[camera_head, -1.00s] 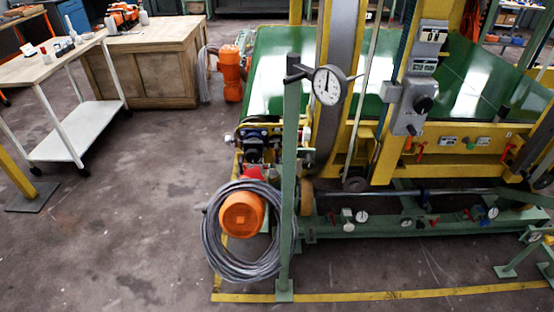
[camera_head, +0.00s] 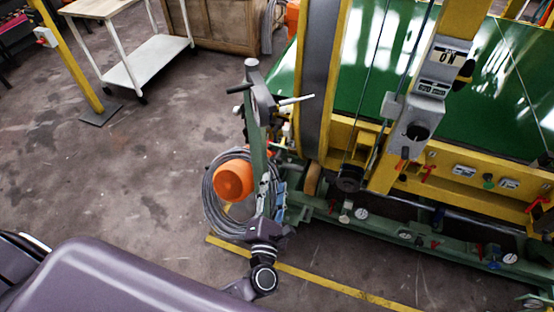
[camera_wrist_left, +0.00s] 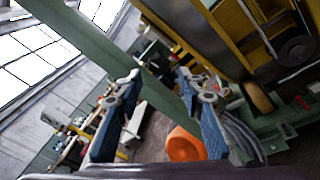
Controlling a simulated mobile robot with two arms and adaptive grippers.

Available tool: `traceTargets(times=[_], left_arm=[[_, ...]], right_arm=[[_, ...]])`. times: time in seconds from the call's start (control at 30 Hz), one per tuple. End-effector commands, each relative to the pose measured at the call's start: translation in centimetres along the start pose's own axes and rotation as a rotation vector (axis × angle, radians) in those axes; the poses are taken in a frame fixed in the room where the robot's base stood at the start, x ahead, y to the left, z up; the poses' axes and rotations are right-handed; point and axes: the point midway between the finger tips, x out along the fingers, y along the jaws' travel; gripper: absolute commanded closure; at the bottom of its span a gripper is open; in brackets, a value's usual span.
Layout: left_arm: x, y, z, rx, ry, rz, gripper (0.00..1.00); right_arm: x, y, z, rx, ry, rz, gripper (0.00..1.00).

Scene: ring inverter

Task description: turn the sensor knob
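A dark round knob (camera_head: 416,132) sits on the grey control box (camera_head: 432,90) fixed to the yellow column in the head view. A dial gauge (camera_head: 264,98), seen nearly edge-on, is mounted near the top of a green post (camera_head: 256,140). Neither is labelled legibly as the sensor knob. My left gripper (camera_head: 272,187) is beside the lower post, below the gauge and well away from the control box. In the left wrist view its blue-padded fingers (camera_wrist_left: 158,76) are spread apart, with the green post passing across behind them. My right gripper is out of view.
The green machine base (camera_head: 345,210) and yellow frame fill the right. A white cart (camera_head: 140,70) stands upper left. The floor between is clear.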

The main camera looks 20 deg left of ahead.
Motion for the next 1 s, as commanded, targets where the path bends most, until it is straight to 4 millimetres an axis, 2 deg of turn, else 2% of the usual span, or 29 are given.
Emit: traceTargets(times=[0.1, 0.23, 0.37, 0.5, 0.7, 0.87, 1.0], left_arm=[[1.5, 0.3, 0.2, -0.008, 0.000, 0.005, 0.65], [3.7, 0.2, 0.3, -0.005, -0.001, 0.004, 0.65], [5.6, 0.2, 0.2, -0.005, -0.001, 0.002, 0.65], [6.9, 0.1, 0.1, -0.004, 0.000, 0.001, 0.65], [7.5, 0.0, 0.0, -0.005, 0.001, 0.000, 0.65], [7.5, 0.0, 0.0, -0.004, 0.001, 0.000, 0.65], [7.5, 0.0, 0.0, -0.004, 0.001, 0.000, 0.80]], right_arm=[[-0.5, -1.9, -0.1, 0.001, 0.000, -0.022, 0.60], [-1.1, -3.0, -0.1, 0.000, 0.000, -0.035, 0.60], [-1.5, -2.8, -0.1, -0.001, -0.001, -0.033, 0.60], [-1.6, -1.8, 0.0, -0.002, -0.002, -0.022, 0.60], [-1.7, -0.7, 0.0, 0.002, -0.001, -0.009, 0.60], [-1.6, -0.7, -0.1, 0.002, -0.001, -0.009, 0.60], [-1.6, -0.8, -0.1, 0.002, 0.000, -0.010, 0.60]])
